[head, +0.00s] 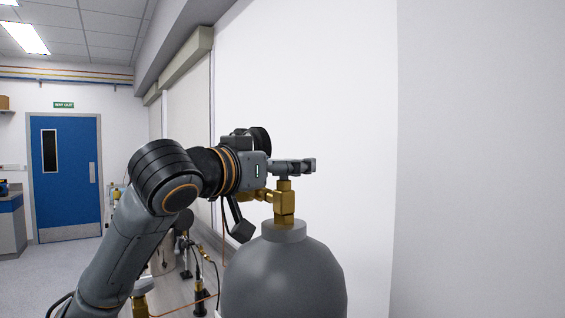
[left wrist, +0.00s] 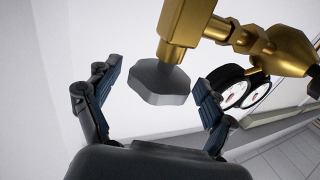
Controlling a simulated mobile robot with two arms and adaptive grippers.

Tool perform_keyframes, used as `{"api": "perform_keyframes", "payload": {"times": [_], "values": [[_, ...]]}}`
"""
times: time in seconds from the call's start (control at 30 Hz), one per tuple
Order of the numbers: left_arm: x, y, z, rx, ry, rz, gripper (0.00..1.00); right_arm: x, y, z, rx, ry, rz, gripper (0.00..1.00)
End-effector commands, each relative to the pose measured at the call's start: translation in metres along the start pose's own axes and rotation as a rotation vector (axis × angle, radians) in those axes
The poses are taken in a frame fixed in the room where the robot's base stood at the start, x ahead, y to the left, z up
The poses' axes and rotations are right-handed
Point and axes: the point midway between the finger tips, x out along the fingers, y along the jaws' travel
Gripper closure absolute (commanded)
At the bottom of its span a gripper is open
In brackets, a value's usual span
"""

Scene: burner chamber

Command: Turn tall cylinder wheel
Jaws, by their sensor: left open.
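The tall grey cylinder (head: 284,280) stands upright at the lower middle of the head view, with a brass valve (head: 284,202) on its neck. The valve's wheel is a small grey faceted knob, seen clearly in the left wrist view (left wrist: 160,83) at the end of the brass stem (left wrist: 186,22). My left gripper (head: 306,165) is at the top of the valve. In the left wrist view its open fingers (left wrist: 158,93) are on either side of the wheel, with gaps visible. In the head view the gripper hides most of the wheel. My right gripper is not in view.
Two round gauges (left wrist: 243,90) are attached to the brass fitting, close to one finger in the left wrist view. A white wall (head: 350,110) is behind the cylinder. Other fittings and hoses (head: 200,285) lie beyond my left arm. A blue door (head: 66,170) is far left.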

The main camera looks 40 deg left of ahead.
Motion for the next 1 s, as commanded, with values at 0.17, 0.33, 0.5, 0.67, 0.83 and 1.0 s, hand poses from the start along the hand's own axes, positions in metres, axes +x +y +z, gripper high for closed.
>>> {"api": "perform_keyframes", "payload": {"times": [0.17, 0.33, 0.5, 0.67, 0.83, 1.0], "values": [[-0.0003, 0.0002, 0.0, 0.0, 0.0, 0.001, 0.38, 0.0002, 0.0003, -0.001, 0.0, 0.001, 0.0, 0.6], [-0.0004, 0.0001, -0.0001, 0.0, 0.0, 0.0, 0.72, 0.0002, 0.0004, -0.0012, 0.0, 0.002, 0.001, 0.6], [-0.0004, -0.0001, 0.0, -0.001, 0.0, 0.004, 0.72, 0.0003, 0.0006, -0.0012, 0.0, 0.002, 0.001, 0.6], [-0.0004, -0.0008, 0.0001, -0.003, 0.0, 0.035, 0.72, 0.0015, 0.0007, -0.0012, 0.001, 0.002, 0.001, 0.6], [0.0003, -0.0018, 0.0011, -0.005, -0.001, 0.119, 0.72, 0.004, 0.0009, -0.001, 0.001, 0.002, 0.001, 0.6], [0.0006, -0.003, 0.0008, -0.007, 0.0, 0.252, 0.72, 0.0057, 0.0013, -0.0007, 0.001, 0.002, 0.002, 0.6]]}}
